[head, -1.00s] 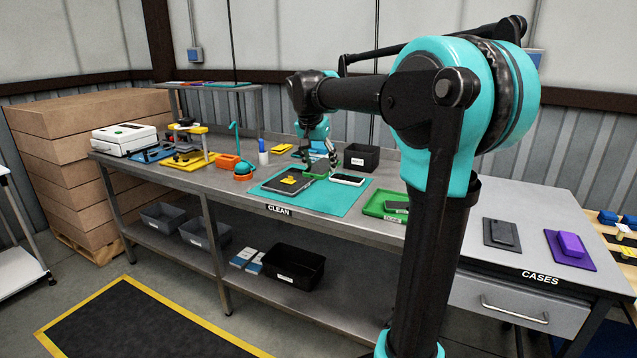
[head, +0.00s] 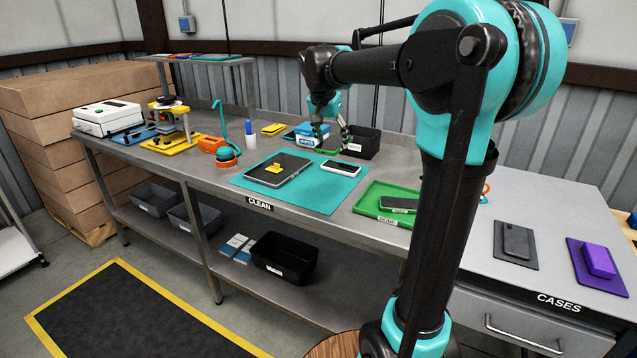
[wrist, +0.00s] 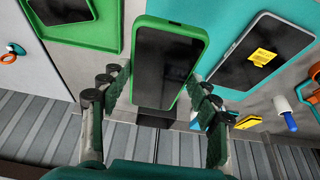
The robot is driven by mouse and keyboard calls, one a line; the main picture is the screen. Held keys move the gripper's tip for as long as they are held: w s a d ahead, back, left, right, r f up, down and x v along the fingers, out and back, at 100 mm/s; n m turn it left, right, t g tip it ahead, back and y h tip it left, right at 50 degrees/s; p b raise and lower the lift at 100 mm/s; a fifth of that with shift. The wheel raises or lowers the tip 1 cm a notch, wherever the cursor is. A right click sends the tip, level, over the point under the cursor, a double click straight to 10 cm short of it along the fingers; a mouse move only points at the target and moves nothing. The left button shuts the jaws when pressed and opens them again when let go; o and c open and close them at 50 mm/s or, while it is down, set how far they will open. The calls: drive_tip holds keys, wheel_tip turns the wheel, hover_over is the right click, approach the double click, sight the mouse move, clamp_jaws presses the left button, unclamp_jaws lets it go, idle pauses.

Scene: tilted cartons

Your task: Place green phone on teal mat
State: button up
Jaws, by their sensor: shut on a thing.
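The green phone (wrist: 165,65), dark screen in a green frame, is between my gripper's (wrist: 158,88) fingers in the wrist view, shut on its two long sides. In the head view my gripper (head: 331,143) is above the bench, just beyond the far edge of the teal mat (head: 335,195) and in front of a black bin; the phone is small and partly hidden there. The mat also shows in the wrist view (wrist: 216,22). On it lie a dark tablet (head: 290,172) with a yellow note (head: 273,169) and a white-framed phone (head: 341,168).
A green tray (head: 364,207) holding a dark phone (head: 398,204) is right of the mat. The black bin (head: 364,143) and a blue box (head: 306,136) stand behind it. An orange-based teal tool (head: 227,155) is at left. The mat's front part is bare.

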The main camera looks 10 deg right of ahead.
sight(332, 196)
wheel_tip(332, 196, down, 18)
drive_tip(key=shift+s+r, duration=0.1)
drive_tip(key=shift+r, duration=0.05)
idle(0.3)
drive_tip(key=o, duration=1.3)
drive_tip(key=v, duration=1.2)
